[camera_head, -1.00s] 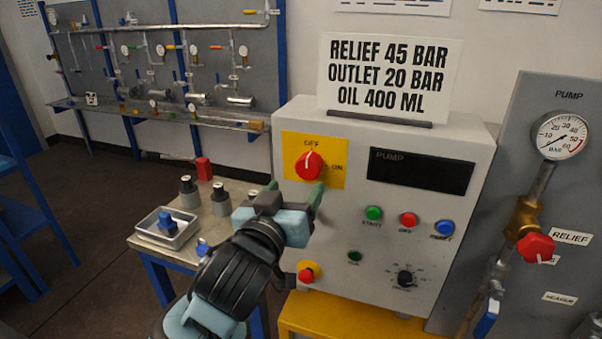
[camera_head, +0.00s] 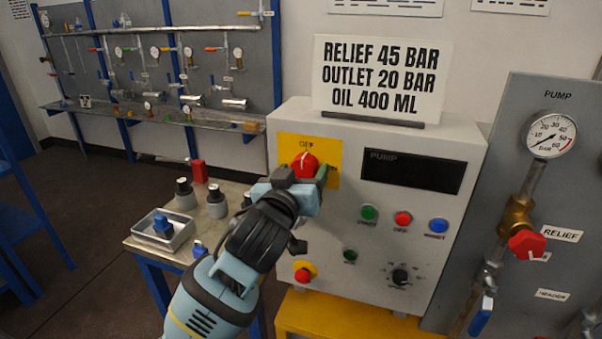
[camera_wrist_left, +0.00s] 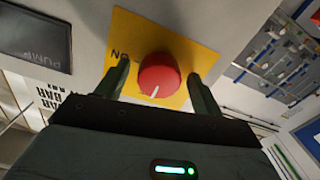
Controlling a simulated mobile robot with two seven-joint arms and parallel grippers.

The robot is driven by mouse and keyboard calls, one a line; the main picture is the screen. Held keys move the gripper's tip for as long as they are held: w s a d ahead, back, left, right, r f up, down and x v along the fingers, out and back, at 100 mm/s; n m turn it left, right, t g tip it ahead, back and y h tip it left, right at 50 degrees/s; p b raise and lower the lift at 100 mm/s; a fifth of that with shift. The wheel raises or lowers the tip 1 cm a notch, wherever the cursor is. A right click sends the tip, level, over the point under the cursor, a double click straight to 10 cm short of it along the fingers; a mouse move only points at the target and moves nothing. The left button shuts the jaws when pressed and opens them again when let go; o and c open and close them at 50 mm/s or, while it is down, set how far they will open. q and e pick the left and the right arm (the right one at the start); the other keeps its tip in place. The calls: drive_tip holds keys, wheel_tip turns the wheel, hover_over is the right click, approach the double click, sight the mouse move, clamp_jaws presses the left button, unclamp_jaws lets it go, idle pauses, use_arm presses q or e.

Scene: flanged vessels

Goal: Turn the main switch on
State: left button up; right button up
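The main switch is a red round knob (camera_head: 304,166) with a white pointer line, on a yellow plate (camera_head: 333,150) at the upper left of the grey pump panel. Its pointer points up toward OFF; ON is printed to its right, largely covered by a finger. My left gripper (camera_head: 298,176) is in front of the knob and hides its lower part. In the left wrist view the red knob (camera_wrist_left: 157,76) sits between the two open fingers, with a small gap on each side. The pointer faces down in that turned view, away from ON. My right gripper is not in view.
The panel (camera_head: 330,230) also carries a dark display (camera_head: 412,171), green (camera_head: 369,212), red (camera_head: 403,218) and blue (camera_head: 438,225) buttons, a black selector (camera_head: 400,276) and a red stop button (camera_head: 303,274). A small table with a tray (camera_head: 163,235) stands to the left.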

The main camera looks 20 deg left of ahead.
use_arm(q)
drive_tip(key=c, duration=0.9)
drive_tip(key=shift+m, duration=0.3)
drive_tip(key=m, duration=0.3)
drive_tip(key=shift+a+m, duration=0.1)
drive_tip(key=shift+m, duration=0.2)
drive_tip(key=m, duration=0.4)
drive_tip(key=shift+r+m, duration=0.1)
drive_tip(key=shift+m, duration=0.2)
drive_tip(key=m, duration=0.4)
drive_tip(key=shift+m, duration=2.5)
